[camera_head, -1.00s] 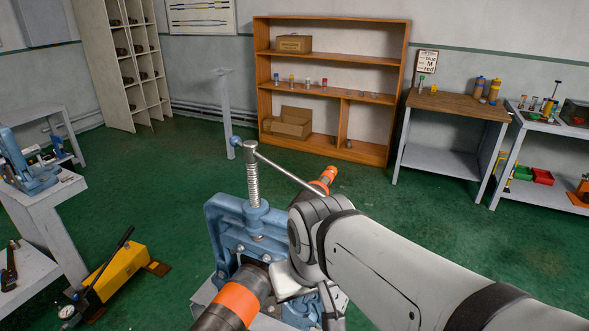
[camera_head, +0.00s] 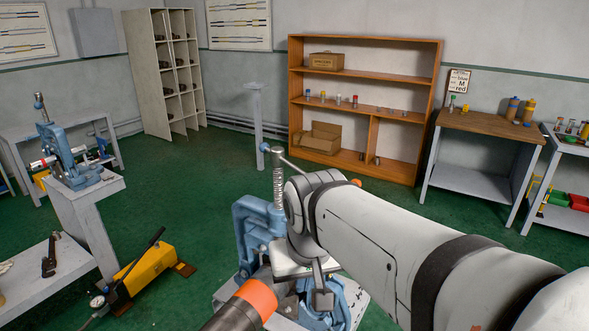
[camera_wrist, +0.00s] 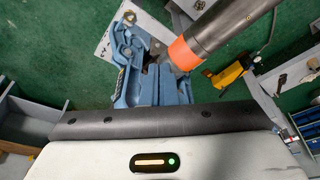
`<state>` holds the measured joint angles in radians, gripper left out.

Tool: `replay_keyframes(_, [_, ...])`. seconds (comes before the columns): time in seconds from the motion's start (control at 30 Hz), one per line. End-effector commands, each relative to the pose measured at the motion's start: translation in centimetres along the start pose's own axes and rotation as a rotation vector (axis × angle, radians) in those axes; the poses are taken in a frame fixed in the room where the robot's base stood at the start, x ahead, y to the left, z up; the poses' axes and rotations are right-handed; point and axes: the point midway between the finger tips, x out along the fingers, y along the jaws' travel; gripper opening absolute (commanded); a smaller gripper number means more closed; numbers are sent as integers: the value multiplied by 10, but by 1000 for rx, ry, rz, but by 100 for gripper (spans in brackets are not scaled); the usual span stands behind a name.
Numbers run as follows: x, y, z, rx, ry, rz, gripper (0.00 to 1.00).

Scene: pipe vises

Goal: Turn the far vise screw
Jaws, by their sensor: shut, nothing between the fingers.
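A blue pipe vise (camera_head: 250,225) stands on a white stand in front of me, with an upright threaded screw (camera_head: 279,185) and a bar handle at its top. A dark pipe with an orange band (camera_head: 257,297) runs from it toward me; the wrist view shows the pipe (camera_wrist: 215,28) too. A second blue vise (camera_head: 68,160) stands farther off at the left on a grey pedestal, its screw (camera_head: 41,112) upright. My gripper (camera_head: 322,297) is shut and empty, low over the right side of the nearer vise. My arm hides part of that vise and its handle.
A yellow hydraulic pump (camera_head: 145,270) with a black lever sits on the floor at the left. A wooden shelf (camera_head: 365,90), a pale rack (camera_head: 165,75) and a bench (camera_head: 490,125) line the back. Green floor (camera_head: 190,190) lies open between the vises.

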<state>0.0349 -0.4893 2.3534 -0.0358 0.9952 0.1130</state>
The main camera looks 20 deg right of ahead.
Motion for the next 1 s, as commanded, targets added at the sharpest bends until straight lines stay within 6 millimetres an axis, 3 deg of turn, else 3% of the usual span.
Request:
replay_keyframes(0.1, [-34, 14, -56, 189, -14, 60, 0])
replay_keyframes(0.3, [-92, 47, -144, 587, -13, 196, 0])
replay_keyframes(0.5, [-132, 78, -202, 935, 22, 312, 0])
replay_keyframes(0.6, [-144, 87, -218, 1049, 41, 347, 0])
replay_keyframes(0.77, [-151, 96, -227, 1140, 55, 376, 0])
replay_keyframes(1.0, [-124, 106, -223, 1150, 55, 380, 0])
